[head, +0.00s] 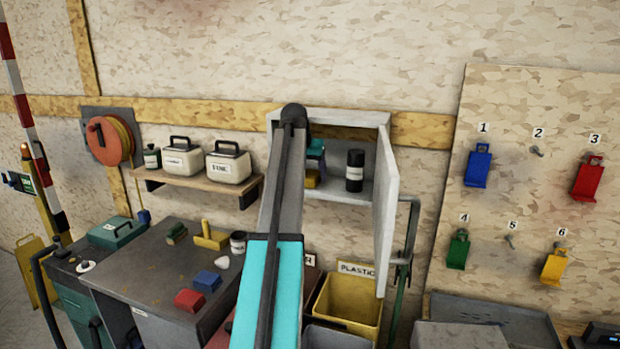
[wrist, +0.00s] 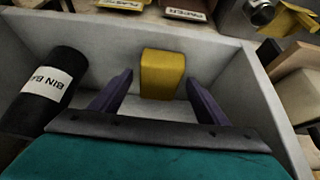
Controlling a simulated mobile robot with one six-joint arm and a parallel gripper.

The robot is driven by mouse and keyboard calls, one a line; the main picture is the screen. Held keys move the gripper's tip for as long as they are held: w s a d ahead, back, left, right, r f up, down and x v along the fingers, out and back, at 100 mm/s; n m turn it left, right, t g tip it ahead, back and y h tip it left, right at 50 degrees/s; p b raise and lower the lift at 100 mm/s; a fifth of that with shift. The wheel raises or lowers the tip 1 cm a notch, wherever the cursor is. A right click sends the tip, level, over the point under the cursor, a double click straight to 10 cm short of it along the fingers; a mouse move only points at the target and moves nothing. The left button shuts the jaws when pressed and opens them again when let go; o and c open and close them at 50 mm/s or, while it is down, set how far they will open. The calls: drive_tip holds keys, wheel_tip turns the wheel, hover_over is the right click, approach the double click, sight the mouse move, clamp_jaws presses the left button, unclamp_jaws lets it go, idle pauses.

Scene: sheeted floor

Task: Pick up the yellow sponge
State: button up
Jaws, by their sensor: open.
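The yellow sponge (wrist: 162,74) stands inside a white wall cabinet, near its right side wall in the wrist view. In the head view a small part of the sponge (head: 312,179) shows on the cabinet shelf, beside and below my gripper (head: 316,158). In the wrist view my gripper (wrist: 155,95) is open, with its two purple fingers apart. The sponge sits ahead, in line with the gap between the fingers. I cannot tell whether the fingertips reach past its near face. Nothing is held.
A black roll labelled for bin bags (wrist: 48,88) lies left of my gripper in the wrist view; it stands on the shelf in the head view (head: 355,170). The cabinet's walls (wrist: 262,95) are close around. Its door (head: 386,215) hangs open at the right.

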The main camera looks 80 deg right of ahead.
drive_tip(key=shift+d+f, duration=0.15)
drive_tip(key=shift+f, duration=0.1)
idle(0.4)
drive_tip(key=c, duration=1.1)
drive_tip(key=shift+r+b, duration=0.2)
drive_tip(key=shift+b, duration=0.35)
drive_tip(key=shift+c, duration=0.2)
drive_tip(key=w+a+b, duration=0.1)
drive_tip(key=a+b, duration=0.1)
drive_tip(key=a, duration=0.7)
drive_tip(key=w+a+b, duration=0.2)
drive_tip(key=a+b, duration=0.1)
drive_tip(key=a, duration=0.5)
drive_tip(key=shift+w+a, duration=0.25)
drive_tip(key=shift+a, duration=0.1)
drive_tip(key=shift+r, duration=0.1)
